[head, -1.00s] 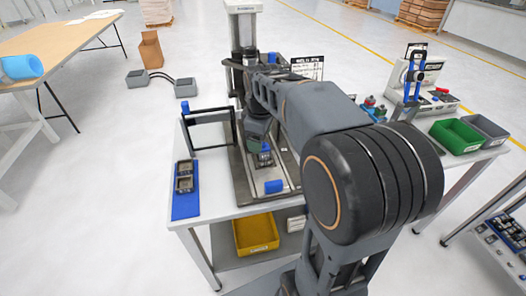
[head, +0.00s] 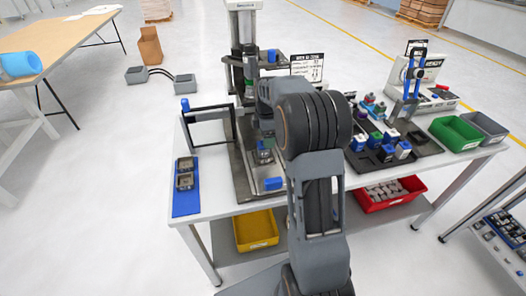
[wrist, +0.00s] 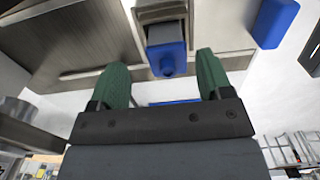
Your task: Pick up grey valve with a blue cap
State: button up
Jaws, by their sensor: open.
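A grey valve with a blue cap (wrist: 167,58) shows in the wrist view. It is seated at the grey fixture (wrist: 162,12) and its cap points down in the picture. My gripper (wrist: 163,64) is open, with one green finger on each side of the cap and visible gaps to both. I cannot tell how far the fingertips are from the valve in depth. In the head view the blue-and-grey piece (head: 264,157) at the press fixture shows partly behind my arm, and my fingers are mostly hidden there.
A blue block (head: 272,184) lies on the fixture's front end. A black tray (head: 428,146) with several capped valves stands to the right, near green (head: 455,134) and grey bins. A blue mat (head: 186,205) with two devices lies left. A black frame and the press column stand close by.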

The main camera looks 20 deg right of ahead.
aim_at(263, 151)
jog(key=shift+s+a+f+p, duration=0.15)
jog(key=shift+f+p, duration=0.05)
jog(key=shift+f, duration=1.2)
jog(key=shift+s+a+f+p, duration=0.15)
jog(key=shift+f, duration=1.25)
jog(key=c, duration=1)
